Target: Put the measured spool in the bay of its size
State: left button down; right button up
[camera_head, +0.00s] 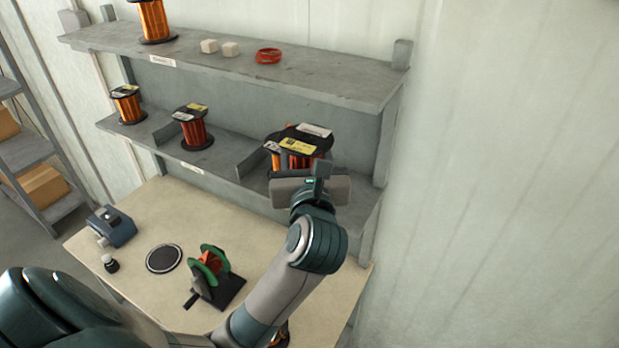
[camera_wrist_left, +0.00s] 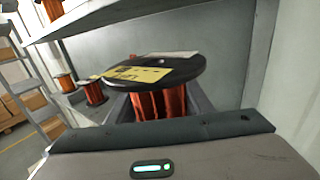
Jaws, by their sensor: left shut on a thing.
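My left gripper (camera_head: 312,188) is at the right bay of the lower shelf (camera_head: 222,177). It is shut on a copper-wound spool (camera_head: 297,146) with a black flange and a yellow label. The spool also shows upright in the left wrist view (camera_wrist_left: 160,103), in front of the bay's back wall. A white label (camera_head: 314,130) shows just behind; I cannot tell whether it belongs to a second spool. The gripper hides the held spool's lower end, so its contact with the shelf cannot be told. Smaller spools stand in the left bay (camera_head: 128,105) and middle bay (camera_head: 193,130).
Grey dividers (camera_head: 255,152) separate the bays. The upper shelf (camera_head: 330,78) overhangs them, carrying a spool (camera_head: 153,20), white blocks (camera_head: 220,48) and a red ring (camera_head: 268,56). The table (camera_head: 190,220) holds a green-and-red fixture (camera_head: 211,264), a black disc (camera_head: 164,258) and a blue-grey device (camera_head: 112,227).

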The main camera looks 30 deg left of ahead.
pick_arm(q)
jog(key=w+f+b, duration=0.6)
jog(key=w+b, duration=0.2)
jog(key=w, duration=0.3)
jog(key=shift+w+a+f, duration=0.25)
jog(key=shift+w+f, duration=0.15)
jog(key=shift+f+b, duration=0.1)
jog(key=shift+b, duration=0.2)
notch_tip(320, 180, down, 3)
jog(key=b, duration=0.2)
jog(key=shift+b, duration=0.3)
jog(key=shift+f+b, duration=0.4)
jog(key=shift+f, duration=0.05)
jog(key=shift+f, duration=0.15)
